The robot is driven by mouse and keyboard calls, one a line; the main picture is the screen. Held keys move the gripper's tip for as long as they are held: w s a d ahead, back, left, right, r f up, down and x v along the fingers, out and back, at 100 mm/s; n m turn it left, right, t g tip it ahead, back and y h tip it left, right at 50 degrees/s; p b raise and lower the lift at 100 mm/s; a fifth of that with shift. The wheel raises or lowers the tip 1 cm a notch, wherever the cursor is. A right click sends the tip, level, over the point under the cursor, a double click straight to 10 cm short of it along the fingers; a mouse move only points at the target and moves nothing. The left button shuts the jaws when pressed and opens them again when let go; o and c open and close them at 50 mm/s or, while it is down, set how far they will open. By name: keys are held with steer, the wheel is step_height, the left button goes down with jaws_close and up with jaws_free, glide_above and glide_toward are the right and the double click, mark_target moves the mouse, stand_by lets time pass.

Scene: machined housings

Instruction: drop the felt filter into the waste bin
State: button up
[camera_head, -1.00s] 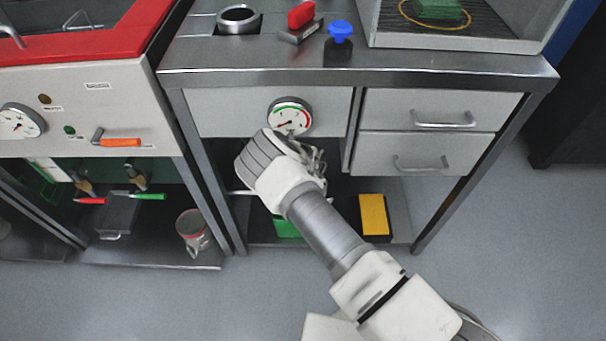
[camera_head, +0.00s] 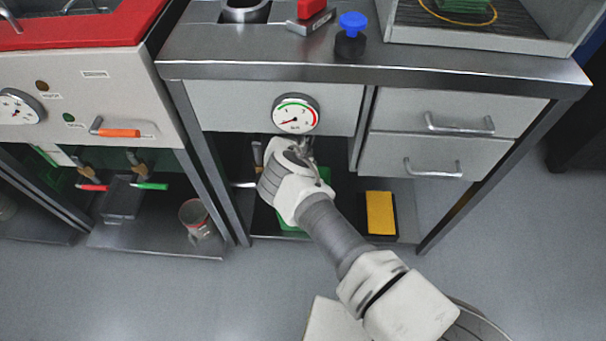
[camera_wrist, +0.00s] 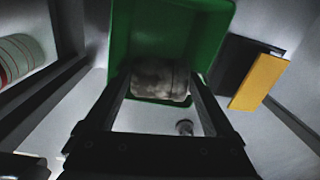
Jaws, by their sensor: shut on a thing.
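The felt filter (camera_wrist: 160,80) is a mottled grey, rounded piece in the wrist view. My gripper (camera_wrist: 159,88) is shut on it, with one dark finger on each side. The waste bin (camera_wrist: 212,20) is green, and its opening lies beyond the filter in the wrist view. The filter overlaps the bin's near part there; I cannot tell how high it is above the bin. In the head view the green bin (camera_head: 290,226) is on the lower shelf, mostly hidden by my arm. My gripper's fingers (camera_head: 306,152) show only partly there, and the filter cannot be made out.
A yellow-and-black block (camera_head: 380,213) lies right of the bin and also shows in the wrist view (camera_wrist: 260,82). The bench top (camera_head: 440,62), with a gauge (camera_head: 296,113) below its edge, overhangs the shelf. Drawers (camera_head: 440,140) are at right. A mug (camera_head: 195,217) stands left.

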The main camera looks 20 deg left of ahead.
steer(key=shift+s+f+b, duration=0.1)
steer(key=shift+f+b, duration=0.9)
steer(key=shift+f, duration=1.6)
steer(key=shift+d, duration=0.1)
steer(key=o, duration=1.2)
steer(key=shift+r, duration=0.35)
